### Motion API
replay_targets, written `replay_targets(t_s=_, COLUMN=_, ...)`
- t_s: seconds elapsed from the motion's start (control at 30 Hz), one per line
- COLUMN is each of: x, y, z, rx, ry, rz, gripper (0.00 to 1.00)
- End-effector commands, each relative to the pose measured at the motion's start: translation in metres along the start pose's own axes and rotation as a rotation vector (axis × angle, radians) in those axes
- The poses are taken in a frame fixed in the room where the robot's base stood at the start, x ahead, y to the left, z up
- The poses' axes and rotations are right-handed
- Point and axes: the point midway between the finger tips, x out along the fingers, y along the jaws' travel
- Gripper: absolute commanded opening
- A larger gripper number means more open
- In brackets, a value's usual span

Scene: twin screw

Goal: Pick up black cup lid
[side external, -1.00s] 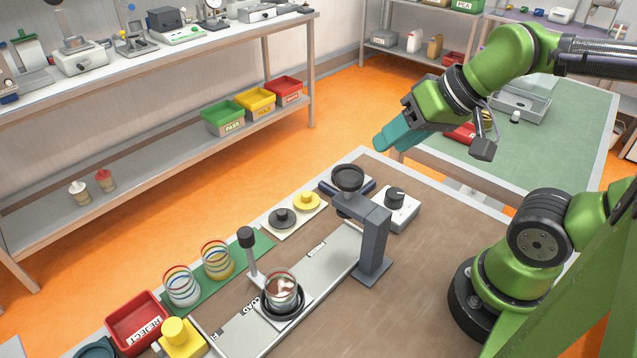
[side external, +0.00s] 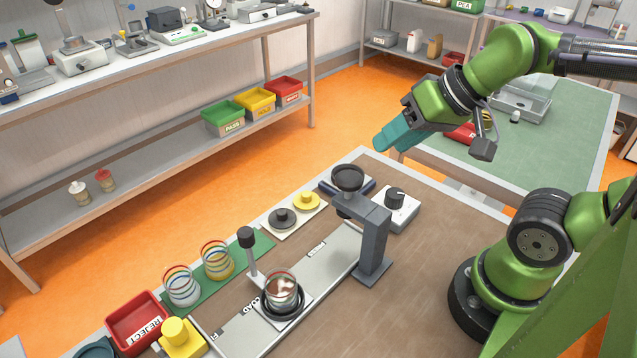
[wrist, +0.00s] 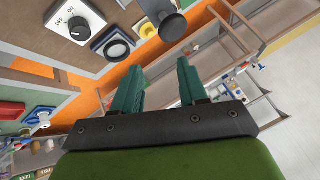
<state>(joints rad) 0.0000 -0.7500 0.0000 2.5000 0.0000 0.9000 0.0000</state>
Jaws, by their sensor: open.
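The black cup lid (side external: 282,217) is a dark disc with a raised knob. It lies on a pale pad at the back edge of the brown table, beside a yellow lid (side external: 306,201). My gripper (side external: 384,142) has teal fingers and is held high in the air, above and to the right of the lids and clear of them. In the wrist view its two fingers (wrist: 160,86) stand apart with nothing between them.
A grey post with a black funnel-like head (side external: 348,178) stands right of the lids. A dial box (side external: 396,207) is beside it. A filled clear cup (side external: 282,290) sits on the pale track. Two striped cups, a red reject bin (side external: 137,318) and a yellow button are at left.

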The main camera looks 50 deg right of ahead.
Motion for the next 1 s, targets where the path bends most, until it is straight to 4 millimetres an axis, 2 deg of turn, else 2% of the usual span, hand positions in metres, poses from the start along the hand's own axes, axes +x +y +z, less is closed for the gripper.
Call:
replay_targets(t_s=0.1, x=0.000, y=0.000, z=0.000, rx=0.000, ry=0.000, rz=0.000, gripper=0.43)
replay_targets(t_s=0.2, x=0.000, y=0.000, z=0.000, rx=0.000, ry=0.000, rz=0.000, gripper=0.54)
replay_targets(t_s=0.47, x=0.000, y=-0.001, z=0.001, rx=-0.003, ry=-0.003, rz=-0.002, gripper=0.54)
replay_targets(t_s=0.53, x=0.006, y=-0.001, z=0.004, rx=-0.008, ry=-0.028, rz=0.002, gripper=0.54)
replay_targets(t_s=0.67, x=0.023, y=-0.008, z=0.000, rx=-0.028, ry=-0.106, rz=0.018, gripper=0.54)
replay_targets(t_s=0.87, x=0.062, y=-0.035, z=-0.029, rx=-0.071, ry=-0.271, rz=0.077, gripper=0.54)
replay_targets(t_s=1.0, x=0.097, y=-0.055, z=-0.048, rx=-0.093, ry=-0.379, rz=0.142, gripper=0.54)
